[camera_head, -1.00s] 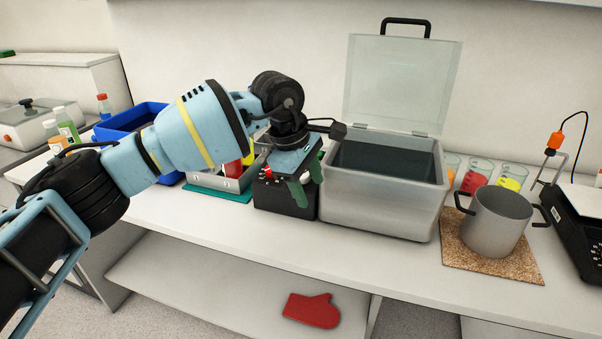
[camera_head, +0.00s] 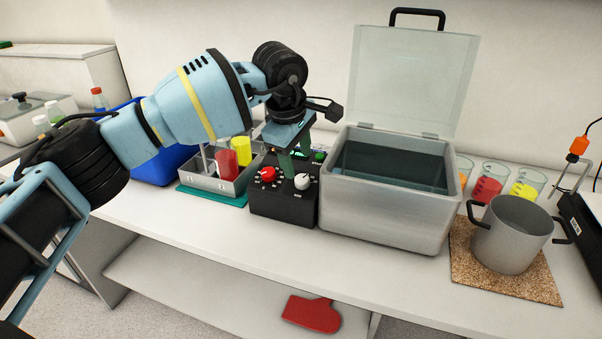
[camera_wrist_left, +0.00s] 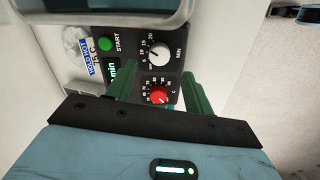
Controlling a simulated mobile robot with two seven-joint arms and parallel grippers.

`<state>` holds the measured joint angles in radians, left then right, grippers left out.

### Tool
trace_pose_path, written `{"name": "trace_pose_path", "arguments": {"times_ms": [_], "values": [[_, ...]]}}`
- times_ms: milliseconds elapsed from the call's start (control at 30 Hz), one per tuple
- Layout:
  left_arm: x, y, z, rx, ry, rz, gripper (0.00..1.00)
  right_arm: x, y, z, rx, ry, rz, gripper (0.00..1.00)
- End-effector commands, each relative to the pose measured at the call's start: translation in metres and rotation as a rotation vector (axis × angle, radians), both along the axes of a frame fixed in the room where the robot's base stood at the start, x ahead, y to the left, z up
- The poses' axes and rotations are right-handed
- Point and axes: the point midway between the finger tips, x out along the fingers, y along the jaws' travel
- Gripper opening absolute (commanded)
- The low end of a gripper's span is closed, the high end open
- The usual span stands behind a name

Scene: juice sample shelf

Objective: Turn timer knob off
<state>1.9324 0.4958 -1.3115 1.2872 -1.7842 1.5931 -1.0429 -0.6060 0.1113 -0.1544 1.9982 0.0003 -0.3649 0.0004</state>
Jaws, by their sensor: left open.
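The timer knob is the white knob (camera_head: 302,181) marked MIN on the top panel of a black control box (camera_head: 284,208). It shows in the left wrist view (camera_wrist_left: 159,52) with a minute scale around it. A red knob (camera_head: 267,174) marked C sits beside it, also seen in the left wrist view (camera_wrist_left: 159,94). My left gripper (camera_head: 296,157) is open, its green fingers pointing down over the box behind the knobs. In the left wrist view the fingers (camera_wrist_left: 160,76) stand apart on either side of the red knob's column; contact cannot be told. My right gripper is out of view.
A green START button (camera_wrist_left: 106,44) and a partly covered display (camera_wrist_left: 112,72) are on the panel. A lidded water bath (camera_head: 385,215) stands close right of the box. A pot (camera_head: 512,240) stands farther right.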

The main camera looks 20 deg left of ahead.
Motion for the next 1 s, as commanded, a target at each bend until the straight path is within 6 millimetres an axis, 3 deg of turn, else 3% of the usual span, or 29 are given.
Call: {"name": "trace_pose_path", "arguments": {"times_ms": [333,767,1000], "values": [[0.012,-0.003,-0.047,0.0,0.001,0.001,0.52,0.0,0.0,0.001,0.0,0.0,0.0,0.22],[0.014,-0.004,-0.056,-0.001,0.0,0.0,0.52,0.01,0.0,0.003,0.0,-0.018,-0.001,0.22],[0.014,-0.004,-0.055,-0.001,0.0,0.0,0.21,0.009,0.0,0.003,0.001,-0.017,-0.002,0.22]]}}
